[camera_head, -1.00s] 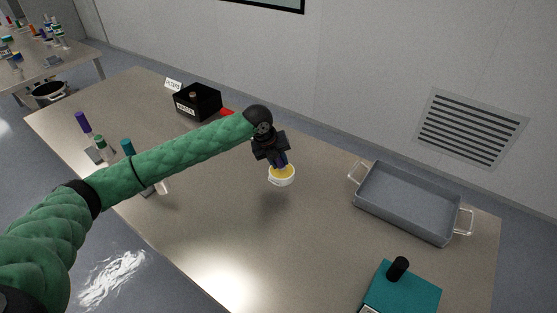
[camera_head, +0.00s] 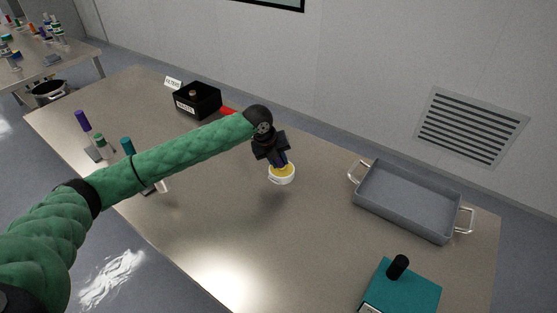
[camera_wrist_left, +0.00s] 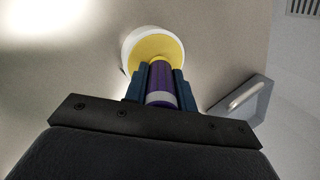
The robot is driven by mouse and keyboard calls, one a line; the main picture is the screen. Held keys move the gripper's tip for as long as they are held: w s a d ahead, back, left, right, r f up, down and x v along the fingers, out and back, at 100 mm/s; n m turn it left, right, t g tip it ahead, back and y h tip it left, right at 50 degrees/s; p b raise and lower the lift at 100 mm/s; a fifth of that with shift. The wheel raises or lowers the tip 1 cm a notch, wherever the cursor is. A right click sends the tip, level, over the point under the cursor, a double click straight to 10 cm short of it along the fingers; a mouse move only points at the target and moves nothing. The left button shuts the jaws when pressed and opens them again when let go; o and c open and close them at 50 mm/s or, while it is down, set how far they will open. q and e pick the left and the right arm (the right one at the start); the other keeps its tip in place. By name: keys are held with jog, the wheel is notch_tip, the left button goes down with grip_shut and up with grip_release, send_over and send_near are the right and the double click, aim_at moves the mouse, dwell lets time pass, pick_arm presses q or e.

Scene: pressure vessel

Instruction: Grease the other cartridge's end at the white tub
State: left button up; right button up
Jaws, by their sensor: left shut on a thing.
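The white tub (camera_head: 283,178) stands on the table and holds yellow grease; it also shows in the left wrist view (camera_wrist_left: 128,48). My left gripper (camera_head: 279,162) is shut on a purple cartridge with a pale band (camera_wrist_left: 161,82), seen between its fingers in the left wrist view. The cartridge's far end is over the yellow grease and seems to meet it; whether it touches is hard to tell. In the head view the cartridge is mostly hidden by the fingers. My right gripper is in neither view.
A grey metal tray (camera_head: 405,205) with wire handles is to the right of the tub. A teal box (camera_head: 405,290) with a black knob is at the front right. A black box (camera_head: 198,103) stands behind. Several capped items, one purple-topped (camera_head: 83,121), stand at the left edge.

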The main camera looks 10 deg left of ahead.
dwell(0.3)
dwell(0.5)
pick_arm(q)
jog(key=shift+s+f, duration=0.1)
dwell(0.3)
jog(key=shift+r+p, duration=2.75)
jog(key=shift+r, duration=0.8)
